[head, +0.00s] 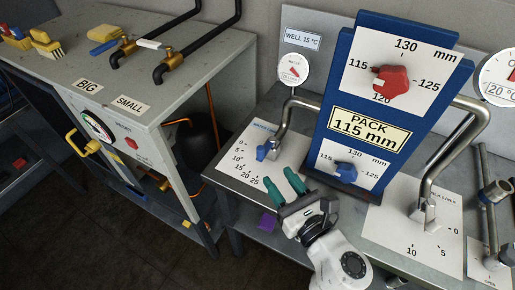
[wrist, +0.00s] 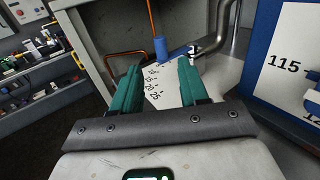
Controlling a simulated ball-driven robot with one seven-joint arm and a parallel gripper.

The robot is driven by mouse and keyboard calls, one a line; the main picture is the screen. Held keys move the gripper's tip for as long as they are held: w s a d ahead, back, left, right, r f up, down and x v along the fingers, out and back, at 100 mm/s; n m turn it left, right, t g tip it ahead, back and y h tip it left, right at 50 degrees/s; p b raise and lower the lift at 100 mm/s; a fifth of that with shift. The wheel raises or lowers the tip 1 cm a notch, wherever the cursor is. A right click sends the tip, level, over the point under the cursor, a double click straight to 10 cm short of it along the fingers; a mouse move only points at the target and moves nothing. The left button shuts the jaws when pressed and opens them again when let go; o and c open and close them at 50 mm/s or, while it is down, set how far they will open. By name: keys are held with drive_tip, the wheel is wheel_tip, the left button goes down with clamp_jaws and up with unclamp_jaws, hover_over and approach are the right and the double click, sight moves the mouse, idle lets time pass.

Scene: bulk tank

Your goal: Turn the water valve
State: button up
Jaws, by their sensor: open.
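The water valve's blue handle (head: 266,150) sits at the foot of a bent steel pipe, on a white plate (head: 276,160) marked from 0 to 25. Its exact reading cannot be told. In the wrist view the blue handle (wrist: 161,48) shows beyond my fingertips, roughly between them. My gripper (head: 281,178) has green fingers, which are open and empty. It is just in front of the plate, to the lower right of the handle and apart from it. The wrist view shows my gripper (wrist: 160,67) spread wide, with scale numbers visible between the fingers.
A blue panel (head: 340,127) with a red knob (head: 391,80) and a lower blue knob (head: 346,172) stands close right of my gripper. A second pipe with a milk scale plate (head: 405,222) is farther right. A grey cabinet (head: 150,75) stands left. A purple block (head: 267,223) lies below.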

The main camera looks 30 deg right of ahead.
sight(263, 154)
drive_tip(key=w+p, duration=0.2)
drive_tip(key=w, duration=0.8)
drive_tip(key=shift+a+r, duration=0.1)
drive_tip(key=shift+a, duration=0.05)
drive_tip(key=shift+c, duration=0.4)
clamp_jaws()
